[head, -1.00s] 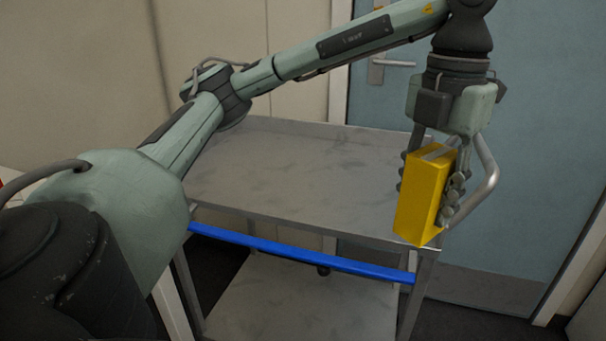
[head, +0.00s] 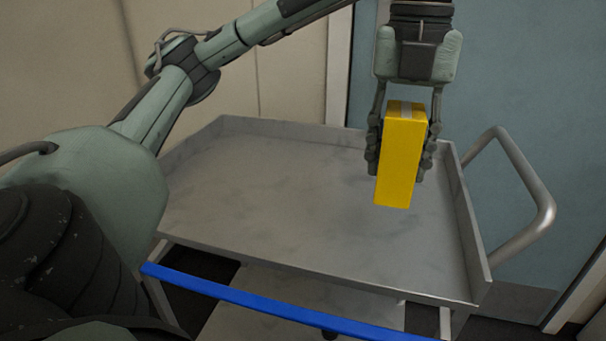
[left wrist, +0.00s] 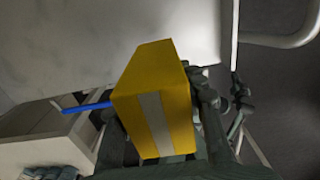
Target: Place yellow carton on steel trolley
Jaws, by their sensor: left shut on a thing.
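The yellow carton (head: 399,165) is upright between the fingers of my left gripper (head: 402,150), which is shut on it. The carton hangs over the right part of the steel trolley's top shelf (head: 270,210); a gap under it seems to show, but its exact height is hard to tell. In the left wrist view the carton (left wrist: 158,100) fills the middle, with a pale tape stripe on its near face, and the trolley shelf (left wrist: 90,45) lies beyond it. My right gripper is in neither view.
The trolley's top shelf is empty, with a raised rim at the back and right side. A tubular handle (head: 545,215) sticks out at the right. A blue bar (head: 270,303) runs along the front. A blue door (head: 510,110) stands behind.

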